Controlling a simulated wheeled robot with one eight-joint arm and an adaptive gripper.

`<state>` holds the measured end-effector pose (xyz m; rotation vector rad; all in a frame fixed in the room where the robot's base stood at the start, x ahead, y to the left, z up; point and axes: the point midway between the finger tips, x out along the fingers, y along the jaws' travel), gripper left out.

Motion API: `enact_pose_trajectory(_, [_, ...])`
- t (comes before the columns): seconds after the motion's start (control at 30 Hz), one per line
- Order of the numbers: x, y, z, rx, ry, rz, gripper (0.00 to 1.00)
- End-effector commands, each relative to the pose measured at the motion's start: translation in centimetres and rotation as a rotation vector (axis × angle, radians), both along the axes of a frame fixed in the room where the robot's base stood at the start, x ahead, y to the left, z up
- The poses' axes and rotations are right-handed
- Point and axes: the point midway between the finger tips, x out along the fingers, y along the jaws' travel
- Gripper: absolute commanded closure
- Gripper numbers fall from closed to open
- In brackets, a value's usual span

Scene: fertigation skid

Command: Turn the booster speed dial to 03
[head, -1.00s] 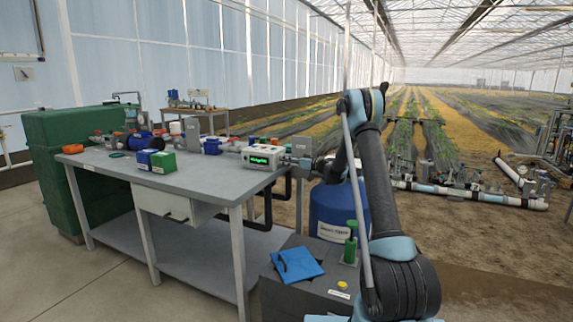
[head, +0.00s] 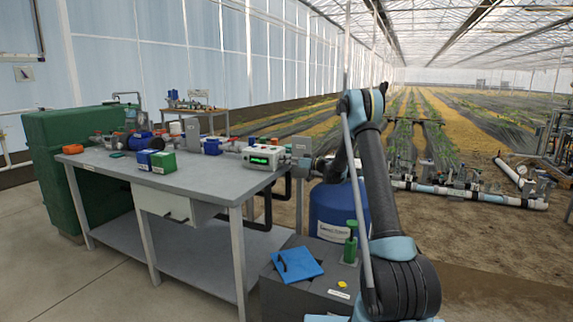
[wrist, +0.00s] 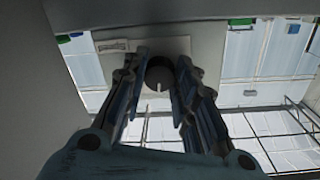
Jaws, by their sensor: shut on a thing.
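The booster speed dial (wrist: 161,78) is a dark round knob with a white pointer line, on a pale panel (wrist: 118,66) in the wrist view. The pointer is toward the bottom of the picture. My gripper (wrist: 161,58) has one finger on each side of the dial and is shut on it. In the head view my gripper (head: 320,167) is at the right end of the bench, beside a grey box (head: 302,148), and the dial is hidden there. The scale numbers are not readable.
A pale unit with a green display (head: 264,158) stands on the grey bench (head: 195,180) left of my gripper; its text is too small to read. Blue and green boxes (head: 163,161) lie further left. A blue drum (head: 338,212) stands below my arm.

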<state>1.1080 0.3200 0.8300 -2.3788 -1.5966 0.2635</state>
Motion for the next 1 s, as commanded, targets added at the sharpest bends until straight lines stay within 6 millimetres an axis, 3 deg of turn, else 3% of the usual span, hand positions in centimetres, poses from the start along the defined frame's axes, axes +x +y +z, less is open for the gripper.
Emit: enact_pose_trajectory(1.0, [0.48, -0.53, 0.02, 0.287, 0.788, -0.01, 0.97])
